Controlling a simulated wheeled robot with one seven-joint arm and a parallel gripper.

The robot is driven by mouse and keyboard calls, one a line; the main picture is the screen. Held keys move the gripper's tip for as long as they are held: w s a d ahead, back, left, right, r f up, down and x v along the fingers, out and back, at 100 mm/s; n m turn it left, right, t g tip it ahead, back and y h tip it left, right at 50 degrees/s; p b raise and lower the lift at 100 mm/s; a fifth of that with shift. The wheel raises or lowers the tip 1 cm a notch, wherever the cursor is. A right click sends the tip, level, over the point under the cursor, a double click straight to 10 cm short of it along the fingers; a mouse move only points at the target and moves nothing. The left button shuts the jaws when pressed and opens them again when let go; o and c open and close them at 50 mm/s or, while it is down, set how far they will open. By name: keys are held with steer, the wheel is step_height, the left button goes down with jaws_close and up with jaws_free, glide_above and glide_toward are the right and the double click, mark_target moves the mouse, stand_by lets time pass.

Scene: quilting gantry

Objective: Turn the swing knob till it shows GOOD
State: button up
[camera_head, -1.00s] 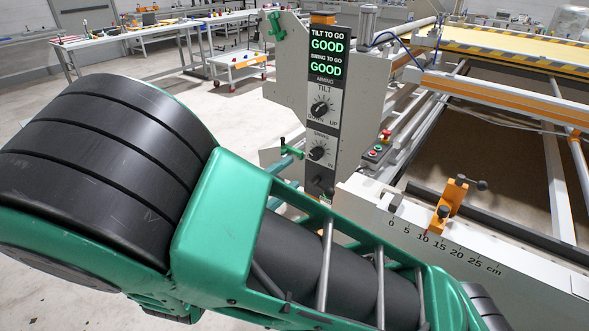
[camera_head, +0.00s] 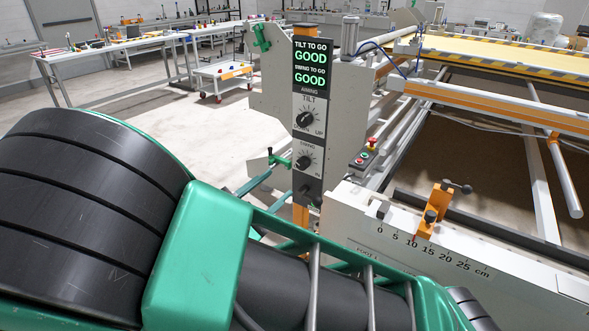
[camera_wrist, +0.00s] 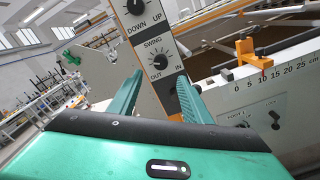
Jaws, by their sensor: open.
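The black swing knob (camera_head: 304,162) is on the grey panel of the gantry post, below the tilt knob (camera_head: 304,119). The display (camera_head: 310,65) above reads GOOD under TILT TO GO and GOOD under SWING TO GO. In the wrist view the swing knob (camera_wrist: 158,60) stands beyond my gripper (camera_wrist: 157,95), whose two green fingers are apart with nothing between them. The knob appears clear of both fingers. My gripper's fingers are not clearly seen in the head view, where my green and black arm fills the lower left.
A white rail with a centimetre scale (camera_head: 430,246) and an orange clamp (camera_head: 436,207) lies to the right of the post. A small box with red and green buttons (camera_head: 364,157) sits beside the panel. Worktables (camera_head: 120,52) stand at the back left, with open floor before them.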

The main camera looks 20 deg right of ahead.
mark_target(300, 165)
steer(key=w+d+n, duration=0.1)
steer(key=w+d, duration=0.1)
steer(key=d, duration=0.1)
steer(key=w+d+n, duration=0.1)
steer(key=w+d, duration=0.1)
steer(key=d, duration=0.1)
steer(key=w+d+n, duration=0.2)
steer(key=d, duration=0.1)
steer(key=shift+w+r, duration=0.1)
steer(key=shift+w, duration=0.05)
steer(key=shift+c, duration=0.2)
steer(key=c, duration=1)
